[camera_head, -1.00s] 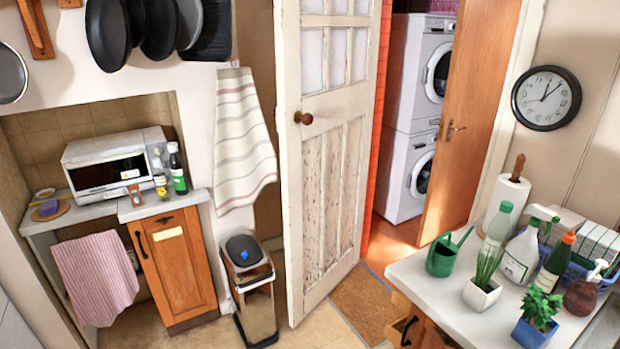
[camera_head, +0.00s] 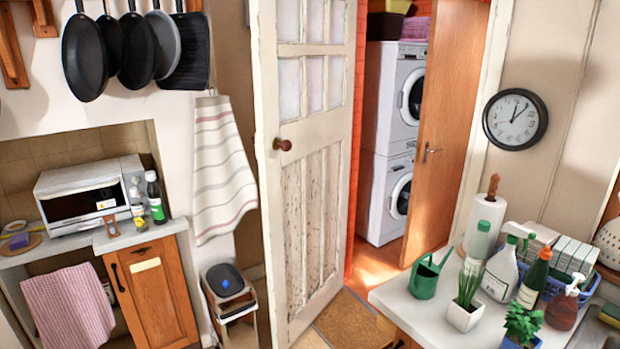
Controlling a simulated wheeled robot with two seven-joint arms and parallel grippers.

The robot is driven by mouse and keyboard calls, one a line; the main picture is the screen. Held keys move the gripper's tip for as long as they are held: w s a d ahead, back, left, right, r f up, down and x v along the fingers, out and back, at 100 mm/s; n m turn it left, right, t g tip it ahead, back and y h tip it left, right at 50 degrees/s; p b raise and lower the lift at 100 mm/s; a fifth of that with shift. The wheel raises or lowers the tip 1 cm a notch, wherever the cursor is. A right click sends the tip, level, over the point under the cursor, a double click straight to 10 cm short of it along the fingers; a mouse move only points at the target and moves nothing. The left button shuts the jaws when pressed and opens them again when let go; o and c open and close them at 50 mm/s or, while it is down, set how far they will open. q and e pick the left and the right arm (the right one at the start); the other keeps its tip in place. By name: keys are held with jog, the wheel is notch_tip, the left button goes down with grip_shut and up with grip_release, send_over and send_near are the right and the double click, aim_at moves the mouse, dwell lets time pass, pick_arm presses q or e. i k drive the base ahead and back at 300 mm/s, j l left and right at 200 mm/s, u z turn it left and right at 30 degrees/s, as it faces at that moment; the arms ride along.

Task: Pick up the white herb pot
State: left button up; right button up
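The white herb pot (camera_head: 464,318) is a small square white pot with thin green stalks (camera_head: 468,285). It stands upright on the white counter at the lower right, in front of the spray bottle and right of the green watering can. A second plant, bushy and green (camera_head: 522,324), stands nearer the bottom edge, its pot mostly cut off by the frame. Neither of my grippers shows in the head view.
On the counter (camera_head: 405,300) stand a green watering can (camera_head: 428,277), a white spray bottle (camera_head: 499,272), a dark bottle with an orange cap (camera_head: 534,280) and a brown soap dispenser (camera_head: 563,305). A door (camera_head: 303,150) stands open left of the counter, and a bin (camera_head: 229,302) is on the floor.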

aim_at(464, 312)
jog(key=i+j, duration=0.2)
jog(key=i, duration=0.25)
jog(key=i+j+z, duration=0.25)
jog(key=i+z, duration=0.15)
jog(key=i+j+z, duration=0.4)
jog(key=k+l, duration=0.05)
jog(key=l, duration=0.05)
